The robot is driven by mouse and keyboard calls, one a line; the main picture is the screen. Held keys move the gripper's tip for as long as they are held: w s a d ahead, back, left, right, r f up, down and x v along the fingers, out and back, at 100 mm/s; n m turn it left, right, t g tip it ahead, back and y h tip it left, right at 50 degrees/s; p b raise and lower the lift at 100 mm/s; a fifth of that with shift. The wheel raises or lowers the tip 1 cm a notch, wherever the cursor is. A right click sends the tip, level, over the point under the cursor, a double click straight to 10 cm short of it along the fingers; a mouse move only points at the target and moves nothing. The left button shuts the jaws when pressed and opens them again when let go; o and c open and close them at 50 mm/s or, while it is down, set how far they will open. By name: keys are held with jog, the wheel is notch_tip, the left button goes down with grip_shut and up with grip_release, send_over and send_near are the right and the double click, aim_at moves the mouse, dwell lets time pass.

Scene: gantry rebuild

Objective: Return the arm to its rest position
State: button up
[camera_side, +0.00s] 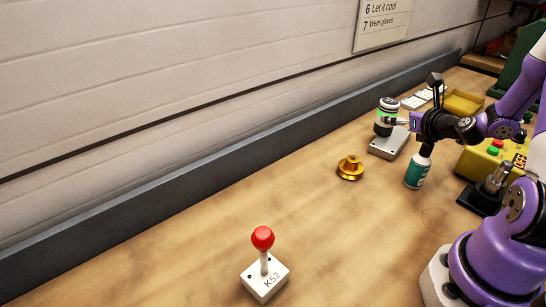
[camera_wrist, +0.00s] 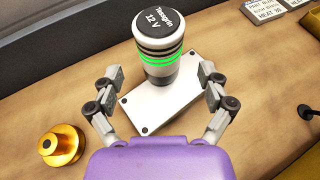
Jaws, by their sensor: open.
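My gripper (camera_wrist: 160,88) is open in the wrist view, its two fingers spread to either side of a grey cylinder (camera_wrist: 155,55). The cylinder has a black cap reading "12 V" and glowing green bands. It stands upright on a pale base plate (camera_wrist: 150,108) with screws at its corners. In the side view my gripper (camera_side: 398,122) is close beside the cylinder (camera_side: 386,118), at the right of the bench. I cannot tell whether the fingers touch it. My arm reaches in from the right.
A brass flanged part (camera_side: 350,168) lies on the bench (camera_side: 190,220). A green bottle (camera_side: 417,172) stands below my wrist. A white K52 block with a red-knobbed lever (camera_side: 264,268) stands in front. A yellow button box (camera_side: 480,165) and a yellow tray (camera_side: 463,103) are at right. The left bench is clear.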

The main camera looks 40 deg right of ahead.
jog(key=w+a+r+n+g+y, duration=0.1)
jog(key=w+a+r+n+y, duration=0.15)
jog(key=a+n, duration=0.65)
jog(key=w+a+r+n+g+y, duration=0.1)
jog(key=a+r+n+y, duration=0.2)
jog(key=a+n, duration=0.55)
jog(key=s+a+r+n+g, duration=0.2)
jog(key=s+a+n, duration=0.2)
jog(key=n, duration=0.8)
jog(key=s+a+r+n+g, duration=0.2)
jog(key=s+a+n, duration=0.2)
jog(key=s+n, duration=0.5)
jog(key=n, duration=0.2)
jog(key=shift+r+n+g, duration=0.25)
jog(key=shift+n+g, duration=0.05)
jog(key=shift+n, duration=0.05)
jog(key=shift+w+y, duration=0.1)
jog(key=shift+y, duration=0.15)
jog(key=shift+o, duration=0.7)
